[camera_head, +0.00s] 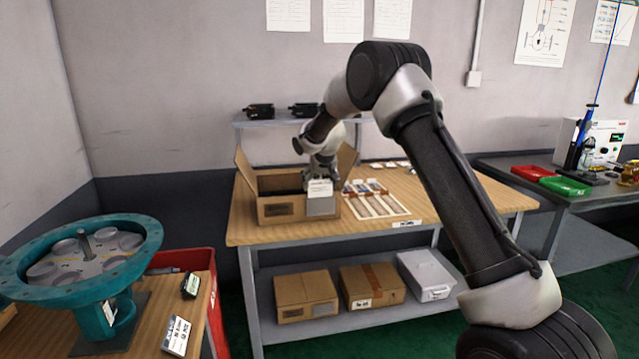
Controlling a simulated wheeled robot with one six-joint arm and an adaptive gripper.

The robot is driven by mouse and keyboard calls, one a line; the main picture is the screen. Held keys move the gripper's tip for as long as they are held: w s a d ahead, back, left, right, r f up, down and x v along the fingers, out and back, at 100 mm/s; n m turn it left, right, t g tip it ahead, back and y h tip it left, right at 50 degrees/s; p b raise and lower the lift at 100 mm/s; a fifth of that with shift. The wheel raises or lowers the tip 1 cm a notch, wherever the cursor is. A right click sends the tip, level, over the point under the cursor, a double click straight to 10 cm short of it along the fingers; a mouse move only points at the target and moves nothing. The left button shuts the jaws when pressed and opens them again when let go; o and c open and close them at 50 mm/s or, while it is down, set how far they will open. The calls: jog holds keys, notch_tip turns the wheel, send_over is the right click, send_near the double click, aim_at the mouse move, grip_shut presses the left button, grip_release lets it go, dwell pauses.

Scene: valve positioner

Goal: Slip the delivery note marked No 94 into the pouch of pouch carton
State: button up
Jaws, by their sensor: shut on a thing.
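The open cardboard pouch carton (264,211) stands on the wooden workbench with its flaps up. A greyish pouch (321,208) is on the right of its front face, and a dark label is to the left of it. My gripper (319,178) is shut on a white delivery note (319,188) and points down at the carton's front right. The note hangs upright just above the pouch. I cannot tell whether its lower edge is inside the pouch or in front of it. The print on the note is too small to read.
Right of the carton, a tray (378,209) with several slots lies on the workbench (460,192). White cards lie behind it. Closed boxes (305,296) and a grey case (427,275) sit on the lower shelf. A teal valve (85,265) stands at the front left.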

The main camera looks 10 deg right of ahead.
jog(key=shift+f, duration=0.5)
jog(key=o, duration=0.7)
jog(key=shift+r, duration=0.1)
